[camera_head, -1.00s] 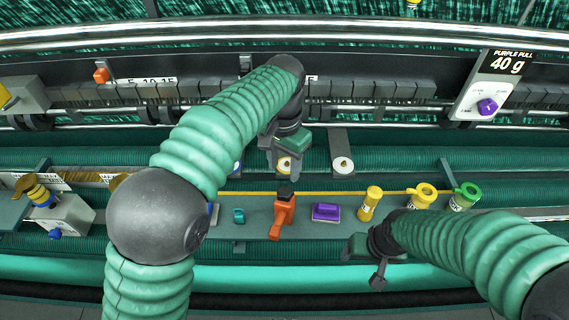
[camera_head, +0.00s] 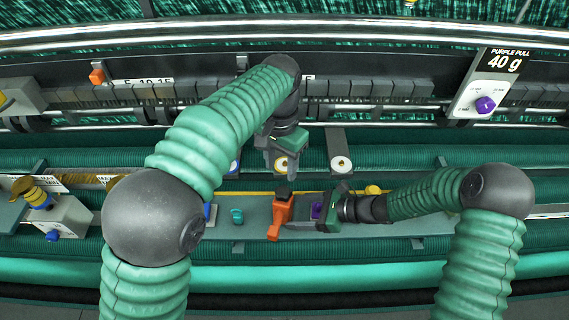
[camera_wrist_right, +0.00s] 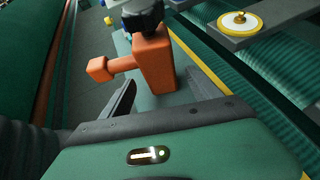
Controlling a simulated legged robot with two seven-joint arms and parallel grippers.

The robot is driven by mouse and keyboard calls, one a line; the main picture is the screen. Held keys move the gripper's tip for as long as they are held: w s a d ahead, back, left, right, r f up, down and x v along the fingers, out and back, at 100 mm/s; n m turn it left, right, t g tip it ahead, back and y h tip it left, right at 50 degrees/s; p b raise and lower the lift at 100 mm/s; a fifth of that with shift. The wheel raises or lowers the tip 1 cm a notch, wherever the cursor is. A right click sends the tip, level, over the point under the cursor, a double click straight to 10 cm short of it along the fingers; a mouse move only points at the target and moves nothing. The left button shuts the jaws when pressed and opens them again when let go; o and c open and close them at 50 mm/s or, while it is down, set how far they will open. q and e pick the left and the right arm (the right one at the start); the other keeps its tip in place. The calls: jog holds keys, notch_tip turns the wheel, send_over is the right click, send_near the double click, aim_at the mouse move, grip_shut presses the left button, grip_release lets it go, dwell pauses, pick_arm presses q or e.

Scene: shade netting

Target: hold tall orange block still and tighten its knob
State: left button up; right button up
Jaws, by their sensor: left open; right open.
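The tall orange block (camera_head: 281,212) stands upright on the grey-green shelf, with a dark knob (camera_head: 284,191) on top. My left gripper (camera_head: 288,170) is open, pointing down just above and behind the knob, apart from the block as far as I can see. My right gripper (camera_head: 322,212) is open, to the right of the block and facing it. In its wrist view the block stands ahead, between the finger directions.
A small teal piece (camera_head: 237,215) sits left of the orange block. A white disc (camera_head: 341,163) sits on a bracket behind.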

aim_at(292, 211)
jog(key=x, duration=0.4)
jog(key=shift+w, duration=0.2)
jog(key=shift+a+f, duration=0.15)
jog(key=shift+s+d, duration=0.1)
jog(key=shift+d, duration=0.1)
jog(key=shift+a+f, duration=0.1)
jog(key=shift+a, duration=0.25)
jog(key=c, duration=1.4)
pick_arm(q)
jog(key=shift+w+d, duration=0.1)
jog(key=shift+d, duration=0.3)
pick_arm(e)
jog(key=shift+d, duration=0.2)
grip_shut()
pick_arm(q)
jog(key=shift+a, duration=0.15)
pick_arm(e)
jog(key=shift+a, duration=0.1)
